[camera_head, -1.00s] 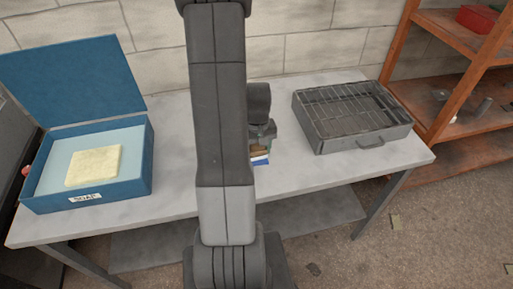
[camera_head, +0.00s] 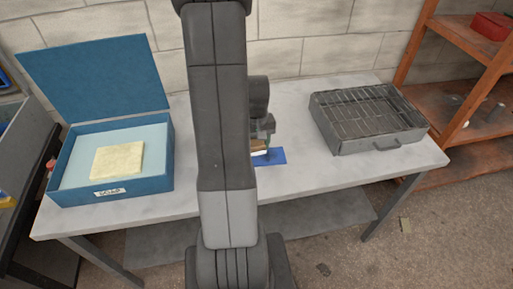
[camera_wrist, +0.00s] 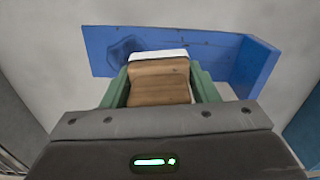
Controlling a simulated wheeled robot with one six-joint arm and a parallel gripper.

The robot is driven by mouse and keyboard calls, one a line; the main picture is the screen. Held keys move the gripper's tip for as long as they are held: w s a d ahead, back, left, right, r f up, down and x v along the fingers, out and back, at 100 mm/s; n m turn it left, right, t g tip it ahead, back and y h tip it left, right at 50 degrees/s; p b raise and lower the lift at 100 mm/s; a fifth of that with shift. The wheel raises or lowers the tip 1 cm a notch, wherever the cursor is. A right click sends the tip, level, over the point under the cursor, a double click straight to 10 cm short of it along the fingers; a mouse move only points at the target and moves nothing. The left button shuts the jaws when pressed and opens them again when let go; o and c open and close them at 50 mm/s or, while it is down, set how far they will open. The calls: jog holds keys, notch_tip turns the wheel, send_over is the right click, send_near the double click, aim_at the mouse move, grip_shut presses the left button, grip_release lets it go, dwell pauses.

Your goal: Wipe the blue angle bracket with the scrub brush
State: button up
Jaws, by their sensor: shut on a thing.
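My gripper (camera_wrist: 161,88) is shut on the scrub brush (camera_wrist: 158,82), a brown wooden block with a white strip along its far edge, held between green fingers. The blue angle bracket (camera_wrist: 212,58) lies on the bench beyond and under the brush, with an upright flange at its right end. A dark smudge (camera_wrist: 124,50) marks its left part, beside the brush. The brush covers part of the bracket's near edge; I cannot tell if they touch. In the head view, the bracket (camera_head: 273,157) shows right of my arm, below the gripper (camera_head: 263,138).
An open blue box (camera_head: 75,190) holding a pale yellow block (camera_head: 118,161) stands at the bench's left. A grey metal tray with a wire rack (camera_head: 368,119) stands at the right. An orange shelf (camera_head: 440,105) is beyond. The bench top (camera_head: 300,187) around the bracket is clear.

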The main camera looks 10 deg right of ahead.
jog(key=shift+w+a+r+p, duration=0.1)
jog(key=shift+r+p, duration=0.45)
jog(key=shift+r, duration=0.35)
jog(key=shift+r+p, duration=1.1)
jog(key=shift+r, duration=0.55)
jog(key=shift+f+b, duration=0.2)
jog(key=shift+b, duration=0.1)
jog(key=shift+f+b, duration=0.15)
jog(key=shift+b, duration=0.25)
jog(key=shift+d+f+b, duration=0.15)
jog(key=shift+d+b, duration=0.1)
jog(key=shift+b, duration=0.45)
